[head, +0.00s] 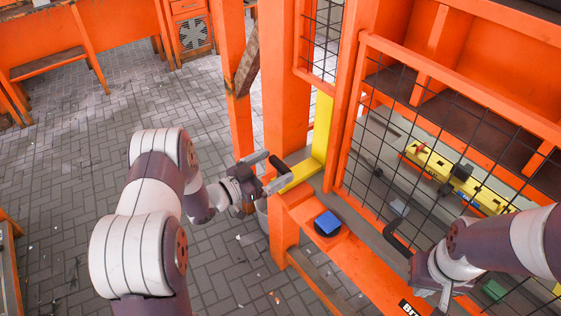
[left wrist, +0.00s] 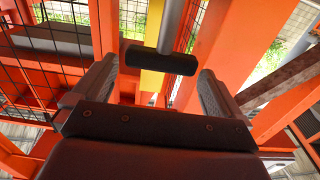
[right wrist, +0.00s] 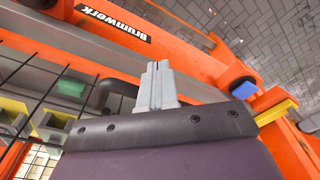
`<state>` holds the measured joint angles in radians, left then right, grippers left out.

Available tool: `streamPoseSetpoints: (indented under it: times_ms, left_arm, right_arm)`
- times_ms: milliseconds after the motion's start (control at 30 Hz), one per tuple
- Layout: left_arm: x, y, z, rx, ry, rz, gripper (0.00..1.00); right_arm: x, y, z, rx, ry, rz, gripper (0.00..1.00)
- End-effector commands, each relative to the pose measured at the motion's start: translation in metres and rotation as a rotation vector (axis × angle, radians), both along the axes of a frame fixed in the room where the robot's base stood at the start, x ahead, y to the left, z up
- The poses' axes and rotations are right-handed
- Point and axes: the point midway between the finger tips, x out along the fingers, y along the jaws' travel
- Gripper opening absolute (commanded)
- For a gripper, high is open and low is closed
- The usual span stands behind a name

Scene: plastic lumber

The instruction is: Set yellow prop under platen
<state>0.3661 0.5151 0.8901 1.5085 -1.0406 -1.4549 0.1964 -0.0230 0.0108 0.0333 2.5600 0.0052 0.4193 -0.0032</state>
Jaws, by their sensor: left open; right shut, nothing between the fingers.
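The yellow prop (head: 321,126) shows in the head view as an upright yellow piece, with a flat yellow part (head: 301,174) at its foot. My left gripper (head: 269,171) is open just left of it, around a black crossbar handle (head: 281,165). In the left wrist view the handle (left wrist: 160,60) on a grey rod sits between the open fingers, apart from both, with yellow (left wrist: 152,82) behind. Whether the handle belongs to the prop is unclear. My right gripper (right wrist: 157,86) is shut and empty near the mesh door's handle (right wrist: 114,90). I cannot pick out the platen for certain.
An orange machine frame stands at right, with a black mesh door (head: 383,165) and black door handle (head: 398,241). A blue button (head: 327,223) sits on the front ledge. Yellow parts (head: 428,160) lie behind the mesh. The paved floor (head: 75,180) at left is mostly clear.

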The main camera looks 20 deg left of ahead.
Motion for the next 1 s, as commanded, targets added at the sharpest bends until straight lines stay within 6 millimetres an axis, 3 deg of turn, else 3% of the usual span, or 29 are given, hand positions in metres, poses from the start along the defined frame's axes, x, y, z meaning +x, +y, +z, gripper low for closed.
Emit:
streamPoseSetpoints:
  times_ms: [200, 533, 567, 700, 767, 1000]
  left_arm:
    - [0.02, -0.016, 0.0, 0.001, -0.001, -0.001, 1.0]
    - [0.024, -0.018, 0.0, 0.0, 0.0, 0.001, 1.0]
    - [0.024, -0.018, 0.0, 0.0, 0.0, 0.001, 0.97]
    - [0.024, -0.018, 0.0, 0.001, 0.001, 0.001, 0.51]
    - [0.024, -0.018, 0.0, 0.001, 0.001, 0.001, 0.35]
    - [0.038, -0.029, -0.004, 0.004, 0.0, -0.001, 0.35]
  right_arm:
    - [0.0, 0.0, 0.002, 0.0, 0.0, 0.0, 0.0]
    - [0.0, 0.0, 0.002, 0.0, 0.0, 0.0, 0.0]
    - [0.0, 0.0, 0.002, 0.0, 0.0, 0.0, 0.0]
    - [0.0, 0.0, 0.002, 0.0, 0.0, 0.0, 0.0]
    - [0.0, 0.0, 0.002, 0.0, 0.0, 0.0, 0.0]
    - [0.0, 0.0, -0.007, 0.0, 0.0, 0.0, 0.0]
